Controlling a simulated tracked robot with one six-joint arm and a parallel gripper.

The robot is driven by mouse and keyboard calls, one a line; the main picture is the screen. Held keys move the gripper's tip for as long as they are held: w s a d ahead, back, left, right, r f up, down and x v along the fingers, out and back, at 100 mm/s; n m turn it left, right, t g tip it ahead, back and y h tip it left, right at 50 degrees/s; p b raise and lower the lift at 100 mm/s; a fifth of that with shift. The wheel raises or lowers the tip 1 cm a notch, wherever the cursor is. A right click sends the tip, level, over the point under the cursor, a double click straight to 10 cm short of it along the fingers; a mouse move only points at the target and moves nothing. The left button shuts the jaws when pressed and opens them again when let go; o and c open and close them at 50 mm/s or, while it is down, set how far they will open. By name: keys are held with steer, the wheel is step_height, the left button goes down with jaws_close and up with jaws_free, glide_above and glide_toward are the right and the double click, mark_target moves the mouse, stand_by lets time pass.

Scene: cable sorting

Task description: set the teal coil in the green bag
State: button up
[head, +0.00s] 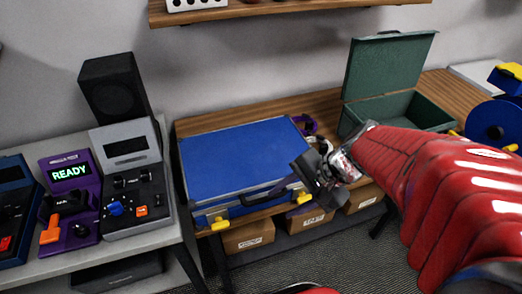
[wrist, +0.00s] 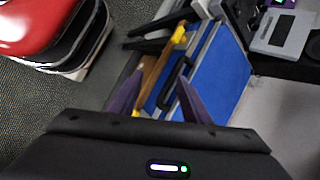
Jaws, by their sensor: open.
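My gripper (head: 292,187) hangs over the front right corner of a closed blue case (head: 235,155). In the wrist view its two purple fingers (wrist: 157,92) stand apart with nothing held between them. The blue case (wrist: 222,75), its black handle and a yellow latch show beyond the fingers. An open dark green case (head: 388,70), with its lid raised, stands at the right of the wooden bench; it is the only green container I see, and my arm hides part of its front. I cannot make out a teal coil in either view.
A purple object (head: 306,124) lies behind the blue case. Cardboard boxes (head: 248,237) sit on a shelf under the bench. A grey table at left carries control units (head: 130,180) and a black speaker (head: 113,88). A blue spool (head: 492,124) stands at far right.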

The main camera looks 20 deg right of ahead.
steer(key=s+a+r+n+t+h, duration=0.1)
steer(key=s+a+r+n+h, duration=0.2)
steer(key=r+n, duration=0.6)
steer(key=n+h, duration=0.2)
steer(key=n, duration=0.1)
steer(key=shift+s+a+t, duration=0.2)
steer(key=shift+t, duration=0.2)
steer(key=shift+r, duration=0.1)
steer(key=shift+c, duration=0.2)
steer(key=shift+c, duration=1.4)
steer(key=shift+a, duration=0.1)
